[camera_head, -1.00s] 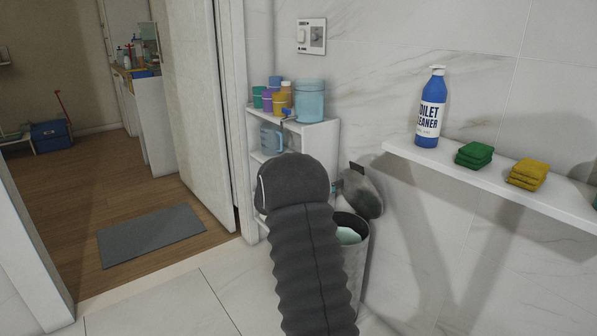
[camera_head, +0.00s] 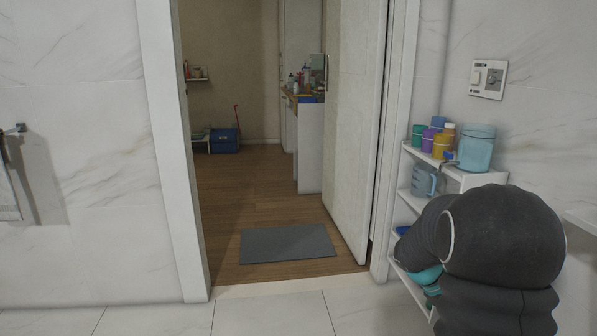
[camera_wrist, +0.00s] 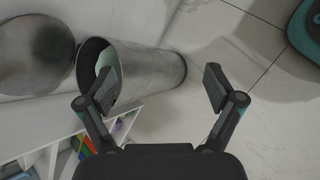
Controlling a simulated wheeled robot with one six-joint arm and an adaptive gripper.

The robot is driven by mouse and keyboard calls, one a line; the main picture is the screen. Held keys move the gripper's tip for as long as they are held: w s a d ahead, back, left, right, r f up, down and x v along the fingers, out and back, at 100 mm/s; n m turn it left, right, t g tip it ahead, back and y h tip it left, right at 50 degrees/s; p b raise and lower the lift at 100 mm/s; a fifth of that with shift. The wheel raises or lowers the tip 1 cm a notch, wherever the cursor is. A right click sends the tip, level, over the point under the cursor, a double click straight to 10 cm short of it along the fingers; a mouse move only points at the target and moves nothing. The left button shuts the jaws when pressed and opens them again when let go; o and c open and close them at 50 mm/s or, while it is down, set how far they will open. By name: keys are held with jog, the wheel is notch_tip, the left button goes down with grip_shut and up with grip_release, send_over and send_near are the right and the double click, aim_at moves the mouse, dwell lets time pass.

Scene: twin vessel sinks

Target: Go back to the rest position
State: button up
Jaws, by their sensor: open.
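My gripper (camera_wrist: 160,88) shows in the wrist view with its two fingers spread wide and nothing between them. Beyond the fingers are a metal bin (camera_wrist: 150,72) with its round lid (camera_wrist: 36,52) open, and the pale tiled floor. In the head view my dark, sleeved arm fills the lower right in front of the white shelf unit (camera_head: 487,180). The gripper's fingers are hidden there behind the arm. No task object other than my own arm is named.
An open doorway with a white door (camera_head: 355,120) leads to a wooden floor with a grey mat (camera_head: 287,244). The shelf holds several coloured cups and a clear blue container (camera_head: 477,148). A wall switch (camera_head: 488,79) is above. A towel (camera_head: 7,185) hangs at left. Floor before the doorway is clear.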

jog(key=s+a+r+m+t+y, duration=0.2)
jog(key=s+a+r, duration=0.2)
jog(key=a, duration=0.5)
jog(key=s+a+r+m+t+y, duration=0.2)
jog(key=s+a+r+t+y, duration=0.1)
jog(key=s+a, duration=0.5)
jog(key=s+a+r+m+t+y, duration=0.1)
jog(key=s+a+r+t+y, duration=0.2)
jog(key=a, duration=0.8)
jog(key=shift+s+a+r+m, duration=0.15)
jog(key=shift+s+r+m, duration=0.25)
jog(key=shift+s+r, duration=1.2)
